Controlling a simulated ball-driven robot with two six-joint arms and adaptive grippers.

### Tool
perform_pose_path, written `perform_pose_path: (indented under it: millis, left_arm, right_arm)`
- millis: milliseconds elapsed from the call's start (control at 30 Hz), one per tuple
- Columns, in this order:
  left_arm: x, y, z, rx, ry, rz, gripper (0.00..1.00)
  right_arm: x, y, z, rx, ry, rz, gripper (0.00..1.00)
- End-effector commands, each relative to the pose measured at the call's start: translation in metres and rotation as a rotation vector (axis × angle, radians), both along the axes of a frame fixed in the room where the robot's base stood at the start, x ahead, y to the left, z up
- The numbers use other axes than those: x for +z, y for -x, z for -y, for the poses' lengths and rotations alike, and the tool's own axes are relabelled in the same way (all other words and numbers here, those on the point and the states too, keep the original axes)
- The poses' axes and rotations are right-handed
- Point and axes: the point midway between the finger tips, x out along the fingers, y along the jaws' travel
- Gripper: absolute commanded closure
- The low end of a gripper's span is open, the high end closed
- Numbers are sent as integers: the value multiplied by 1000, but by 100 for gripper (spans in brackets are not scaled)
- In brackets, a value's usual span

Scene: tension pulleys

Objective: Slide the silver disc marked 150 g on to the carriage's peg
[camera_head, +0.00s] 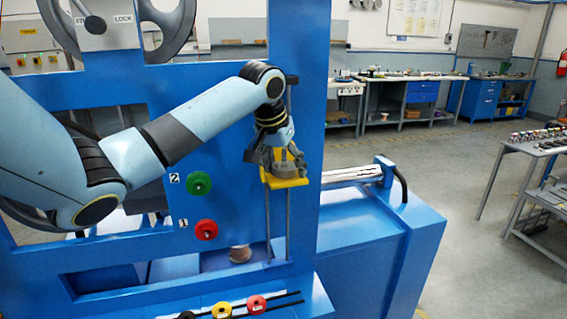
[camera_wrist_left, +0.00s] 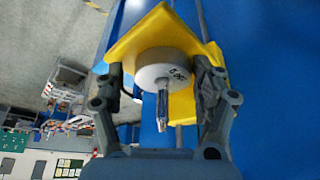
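The yellow carriage (camera_head: 287,182) sits on two vertical rods on the blue frame. In the left wrist view the carriage (camera_wrist_left: 181,104) fills the upper middle. A pale silver disc (camera_wrist_left: 152,73) with a small dark mark, too blurred to read, lies against it. The metal peg (camera_wrist_left: 163,108) comes out through the disc's middle, so the disc is around the peg. My left gripper (camera_head: 283,157) is at the carriage. Its fingers (camera_wrist_left: 160,82) stand either side of the disc, with a gap showing on the left. It looks open. My right gripper is not in view.
A green knob (camera_head: 199,183) and a red knob (camera_head: 206,229) stick out left of the carriage. Black (camera_head: 186,315), yellow (camera_head: 222,310) and red (camera_head: 256,305) discs stand along the front ledge. A bracket (camera_head: 384,170) stands on the blue housing at right.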

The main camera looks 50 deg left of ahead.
Motion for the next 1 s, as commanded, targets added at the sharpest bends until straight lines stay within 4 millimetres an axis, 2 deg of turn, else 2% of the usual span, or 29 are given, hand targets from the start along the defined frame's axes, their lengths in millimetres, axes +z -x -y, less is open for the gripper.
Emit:
perform_pose_path:
  millis: [33, 67, 367, 567, 800, 1000]
  left_arm:
    - [-6, 4, 1, 4, 7, -16, 21]
    - [-6, 4, 1, 4, 6, -16, 19]
    - [-1, 4, -1, 3, 0, -10, 19]
    - [29, 13, 2, 0, -5, -6, 19]
    - [79, 32, 10, 1, -3, -4, 19]
    - [103, 42, 14, 2, 1, -7, 19]
  right_arm:
    - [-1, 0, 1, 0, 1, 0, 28]
    - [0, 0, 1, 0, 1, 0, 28]
    - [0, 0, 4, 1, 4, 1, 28]
    - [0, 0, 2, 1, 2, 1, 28]
    - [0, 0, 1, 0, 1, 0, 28]
    - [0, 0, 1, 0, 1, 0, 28]
